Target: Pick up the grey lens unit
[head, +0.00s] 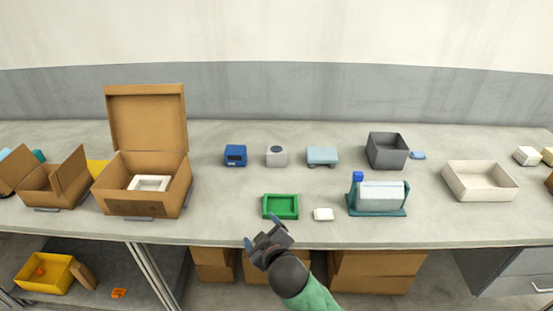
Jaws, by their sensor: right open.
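The grey lens unit (277,157) appears to be the small light grey block with a round dark spot on top. It stands upright at the middle of the table (230,220), between a blue box (235,156) on its left and a pale blue-grey flat unit (322,156) on its right. My right gripper (262,234) is open and empty at the table's front edge. It is in front of the green tray (281,216) and well short of the lens unit. My left gripper is not in view.
A small white block (323,215) lies right of the green tray. An open cardboard box (144,205) stands left. The table between lens unit and green tray is clear.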

